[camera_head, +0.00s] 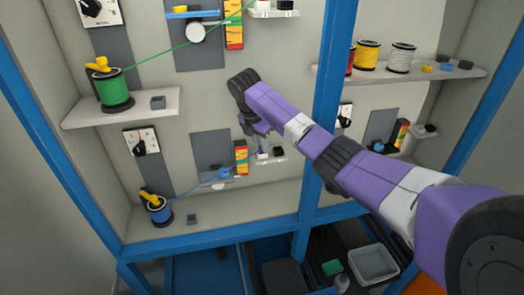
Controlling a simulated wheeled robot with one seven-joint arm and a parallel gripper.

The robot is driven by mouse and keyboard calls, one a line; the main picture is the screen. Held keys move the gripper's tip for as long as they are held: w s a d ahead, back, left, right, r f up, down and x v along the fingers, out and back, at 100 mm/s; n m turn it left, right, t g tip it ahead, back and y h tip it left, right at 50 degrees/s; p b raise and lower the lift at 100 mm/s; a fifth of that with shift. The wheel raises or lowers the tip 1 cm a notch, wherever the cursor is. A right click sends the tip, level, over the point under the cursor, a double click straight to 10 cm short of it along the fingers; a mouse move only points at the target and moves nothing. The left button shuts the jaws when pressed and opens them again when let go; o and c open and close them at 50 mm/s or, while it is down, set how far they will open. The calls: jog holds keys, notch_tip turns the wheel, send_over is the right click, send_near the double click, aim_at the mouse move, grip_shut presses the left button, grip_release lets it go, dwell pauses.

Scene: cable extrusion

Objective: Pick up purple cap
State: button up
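My purple and white arm reaches in from the right, with its wrist bent down at the middle of the cabinet. My gripper (262,146) is small and partly hidden behind the arm, just above a small white ledge (268,159). I cannot tell whether its fingers are open or shut. A black round piece (279,151) sits on the ledge, just right of the gripper. I cannot make out a purple cap; it may be hidden by the gripper or too small to tell from it.
A blue cabinet frame (318,135) stands right of the gripper. Left are a green spool (113,90) on a shelf (82,117) and a blue spool (160,212) below. A striped gauge (241,158) is close left of the gripper. Bins, including a grey one (391,278), stand below.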

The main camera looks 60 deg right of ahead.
grip_shut()
jog(key=shift+a+r+b, duration=0.1)
jog(key=shift+r+b, duration=0.1)
jog(key=shift+b, duration=0.15)
jog(key=shift+r, duration=0.3)
notch_tip(320, 180, up, 7)
jog(key=s+a+p, duration=0.2)
jog(key=s+a, duration=1.1)
jog(key=a, duration=0.2)
jog(key=shift+f+p, duration=0.3)
jog(key=shift+f, duration=0.15)
jog(key=shift+w+a, duration=0.1)
